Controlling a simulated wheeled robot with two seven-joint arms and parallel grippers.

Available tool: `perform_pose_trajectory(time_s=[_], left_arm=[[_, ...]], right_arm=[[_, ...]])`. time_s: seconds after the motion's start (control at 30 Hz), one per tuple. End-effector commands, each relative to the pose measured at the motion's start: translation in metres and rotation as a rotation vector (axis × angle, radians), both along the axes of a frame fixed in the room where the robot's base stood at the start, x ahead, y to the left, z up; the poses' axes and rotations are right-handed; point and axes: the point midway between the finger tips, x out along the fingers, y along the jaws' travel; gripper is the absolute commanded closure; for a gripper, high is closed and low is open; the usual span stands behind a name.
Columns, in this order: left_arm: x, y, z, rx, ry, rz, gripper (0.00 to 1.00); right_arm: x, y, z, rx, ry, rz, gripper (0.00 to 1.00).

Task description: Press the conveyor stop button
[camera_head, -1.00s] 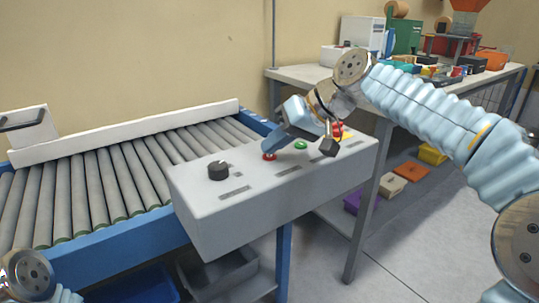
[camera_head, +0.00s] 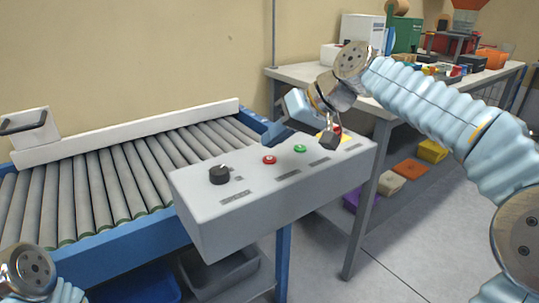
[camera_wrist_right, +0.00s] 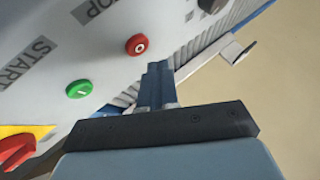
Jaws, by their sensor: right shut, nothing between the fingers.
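The grey control box (camera_head: 235,227) stands at the end of the conveyor. Its small red stop button (camera_head: 269,160) is uncovered and also shows in the right wrist view (camera_wrist_right: 137,45), by a label partly reading "STOP". The green start button (camera_head: 300,148) is to its right and shows in the wrist view (camera_wrist_right: 79,89). My right gripper (camera_head: 269,140) is shut and empty, its fingertips a little above and behind the stop button, apart from it. In the wrist view the closed fingers (camera_wrist_right: 158,70) point just beside the button. My left gripper is not in view.
A black knob (camera_head: 219,174) is on the box's left part. A red emergency button (camera_head: 337,129) on a yellow plate is partly hidden by my right wrist. The roller conveyor (camera_head: 120,180) runs left. A cluttered table (camera_head: 300,73) stands behind right.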

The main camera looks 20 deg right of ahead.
Motion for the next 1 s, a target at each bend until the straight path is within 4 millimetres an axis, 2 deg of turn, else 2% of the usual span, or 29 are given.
perform_pose_trajectory(time_s=[0.03,0.17,0.4,1.0], left_arm=[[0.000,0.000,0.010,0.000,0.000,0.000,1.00],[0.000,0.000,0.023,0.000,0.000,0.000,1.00],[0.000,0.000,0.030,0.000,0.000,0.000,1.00],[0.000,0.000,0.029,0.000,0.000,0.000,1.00]], right_arm=[[0.000,0.000,0.010,0.000,0.000,0.000,1.00],[0.000,0.000,0.024,0.000,0.000,0.000,1.00],[0.000,0.000,0.041,0.000,0.001,0.001,1.00],[0.000,0.000,0.042,0.000,0.000,0.000,1.00]])
